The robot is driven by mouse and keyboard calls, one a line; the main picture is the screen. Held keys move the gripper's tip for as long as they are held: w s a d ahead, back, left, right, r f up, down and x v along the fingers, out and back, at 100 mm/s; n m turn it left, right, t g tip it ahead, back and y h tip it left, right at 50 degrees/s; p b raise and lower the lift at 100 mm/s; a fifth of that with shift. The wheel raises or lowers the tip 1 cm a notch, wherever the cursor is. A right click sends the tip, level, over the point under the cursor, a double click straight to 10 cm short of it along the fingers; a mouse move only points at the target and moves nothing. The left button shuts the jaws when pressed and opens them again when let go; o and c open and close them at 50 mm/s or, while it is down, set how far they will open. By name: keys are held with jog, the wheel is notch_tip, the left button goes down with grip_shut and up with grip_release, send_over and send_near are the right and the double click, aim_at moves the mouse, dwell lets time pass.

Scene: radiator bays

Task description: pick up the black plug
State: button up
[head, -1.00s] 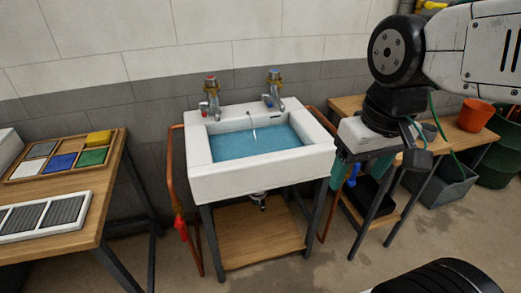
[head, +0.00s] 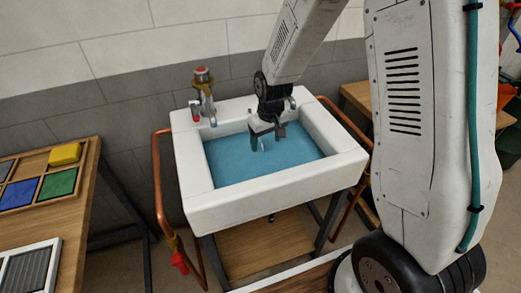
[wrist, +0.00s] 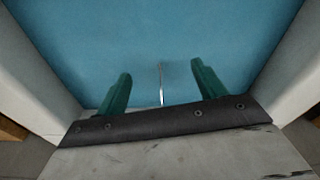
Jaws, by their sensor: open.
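I cannot make out the black plug in either view. The white sink (head: 240,205) holds blue water (head: 230,160), which also fills most of the wrist view (wrist: 160,35). My gripper (head: 266,142) hangs over the basin, pointing down near the water. In the wrist view its green fingers (wrist: 160,70) are apart with nothing gripped. A thin pale upright line (wrist: 161,84) shows between the fingers; I cannot tell whether it is a chain or a stream. Whatever lies under the water is hidden.
A red-topped tap (head: 204,95) stands on the sink's back left rim; the other is mostly hidden behind my arm. Copper pipes (head: 162,190) run beside the sink. A wooden table (head: 75,215) with coloured blocks in a tray stands at left.

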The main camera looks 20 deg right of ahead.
aim_at(264, 155)
jog(key=f, duration=0.6)
jog(key=w+f, duration=0.1)
jog(key=f, duration=0.2)
jog(key=shift+c, duration=0.3)
jog(key=c, duration=1)
